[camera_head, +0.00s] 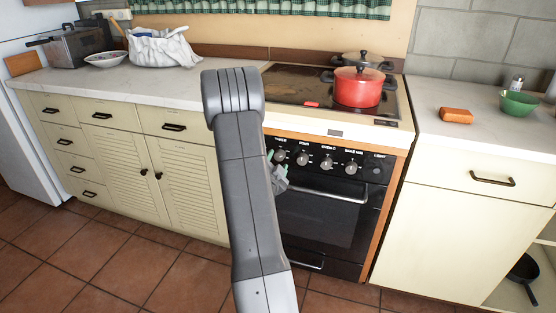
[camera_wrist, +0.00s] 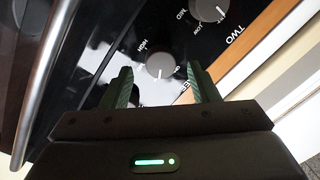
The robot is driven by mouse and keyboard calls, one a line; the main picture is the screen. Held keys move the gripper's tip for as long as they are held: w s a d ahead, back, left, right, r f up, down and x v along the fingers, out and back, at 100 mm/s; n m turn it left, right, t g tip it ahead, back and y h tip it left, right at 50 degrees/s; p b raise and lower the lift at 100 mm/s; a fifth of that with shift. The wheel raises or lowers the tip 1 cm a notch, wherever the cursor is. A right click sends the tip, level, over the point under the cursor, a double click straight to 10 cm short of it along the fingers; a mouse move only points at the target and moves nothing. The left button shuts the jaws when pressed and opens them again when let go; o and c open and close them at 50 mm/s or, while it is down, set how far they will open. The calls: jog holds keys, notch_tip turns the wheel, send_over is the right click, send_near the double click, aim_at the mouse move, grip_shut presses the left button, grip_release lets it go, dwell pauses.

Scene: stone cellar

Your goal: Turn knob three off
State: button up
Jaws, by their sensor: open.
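Knob three, round and grey, shows in the head view (camera_head: 279,156) as the leftmost visible oven knob, just right of my arm. In the wrist view a grey knob (camera_wrist: 158,64) lies between my fingertips; its place beside the one marked TWO fits knob three. A white pointer mark on it points down in the picture. My gripper (camera_wrist: 161,74) is open, one finger on each side of the knob. I cannot tell whether either finger touches it. In the head view my gripper (camera_head: 278,176) is partly hidden by my arm. The knob's own name label is not clear in the wrist view.
Knob two (camera_wrist: 210,10) is close by. Further knobs (camera_head: 327,163) line the panel to the right. The oven handle (camera_head: 330,193) runs below. A red pot (camera_head: 360,88) stands on the hob (camera_head: 290,85). The counter on the right holds an orange block (camera_head: 456,116) and green bowl (camera_head: 519,104).

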jog(key=shift+x, duration=1)
jog(key=c, duration=1)
